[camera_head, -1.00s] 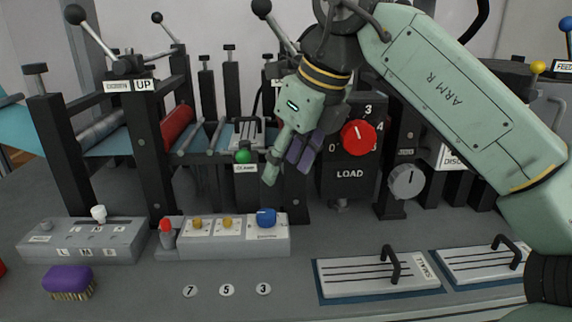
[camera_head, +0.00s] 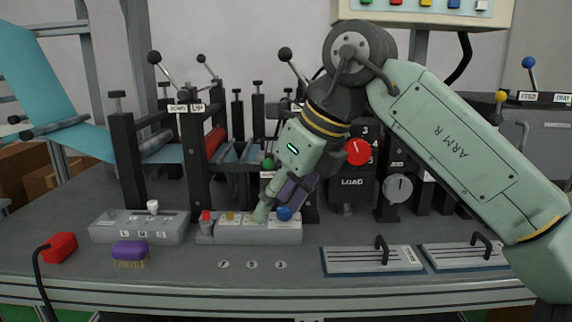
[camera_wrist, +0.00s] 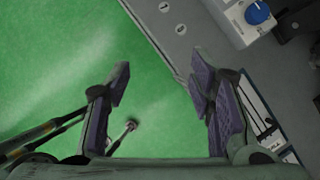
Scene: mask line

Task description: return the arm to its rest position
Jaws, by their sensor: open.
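My gripper (camera_head: 275,201) is at the end of my green arm in the head view, pointing down and to the left in front of the control box with the blue knob. In the wrist view my gripper (camera_wrist: 165,88) shows its two dark-padded fingers wide apart with nothing between them. Beneath them are the green floor (camera_wrist: 60,50) and the edge of the grey bench. My arm reaches in from the right side of the head view with its elbow high. Whether the fingertips touch anything cannot be told from the head view, but the wrist view shows them clear.
The blue knob (camera_head: 284,214) sits on the control box (camera_head: 255,233). A purple brush (camera_head: 130,250) and red box (camera_head: 60,247) lie at the bench's left front. Two handled plates (camera_head: 345,262) lie at right. Machine posts (camera_head: 195,160) and the red LOAD dial (camera_head: 357,152) stand behind.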

